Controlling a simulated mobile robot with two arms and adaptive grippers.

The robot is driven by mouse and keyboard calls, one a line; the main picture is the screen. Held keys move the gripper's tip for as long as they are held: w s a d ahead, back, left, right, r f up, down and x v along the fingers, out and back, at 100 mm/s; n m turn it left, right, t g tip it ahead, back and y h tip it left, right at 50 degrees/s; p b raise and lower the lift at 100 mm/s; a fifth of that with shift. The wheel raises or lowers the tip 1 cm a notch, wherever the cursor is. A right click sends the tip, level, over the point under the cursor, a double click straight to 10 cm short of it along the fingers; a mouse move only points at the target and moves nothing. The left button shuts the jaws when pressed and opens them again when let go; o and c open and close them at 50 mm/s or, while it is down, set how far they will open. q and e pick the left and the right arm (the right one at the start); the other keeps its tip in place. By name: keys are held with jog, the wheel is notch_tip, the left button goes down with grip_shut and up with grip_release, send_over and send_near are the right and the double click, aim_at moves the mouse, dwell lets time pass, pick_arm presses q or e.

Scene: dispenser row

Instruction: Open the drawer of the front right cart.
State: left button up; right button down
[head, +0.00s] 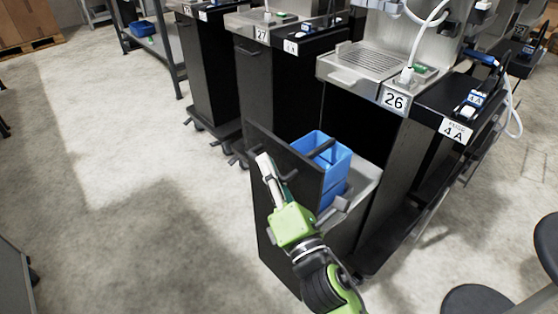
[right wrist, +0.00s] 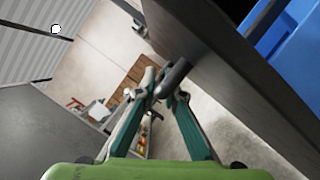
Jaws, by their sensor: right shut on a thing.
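The front right cart carries the number plate 26 (head: 395,100). Its dark drawer front (head: 290,156) stands out from the cart body, so the drawer is pulled open. A blue bin (head: 337,160) shows inside it. My right gripper (head: 272,176) is at the outer face of the drawer front. In the right wrist view its two green-sided fingers (right wrist: 165,88) are closed on the dark bar handle (right wrist: 176,74), beside the drawer panel (right wrist: 225,65). Part of the handle is hidden by the fingers. My left gripper is not in view.
Cart 27 (head: 262,35) and another dark cart stand behind, to the left. A dark stool seat (head: 478,300) is at the lower right. A shelf (head: 150,45) stands at the upper left. The concrete floor (head: 130,190) left of the drawer is clear.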

aim_at(318, 200)
jog(key=shift+s+a, duration=0.15)
jog(key=shift+f, duration=0.1)
jog(key=c, duration=2.4)
grip_release()
jog(key=v, duration=1.2)
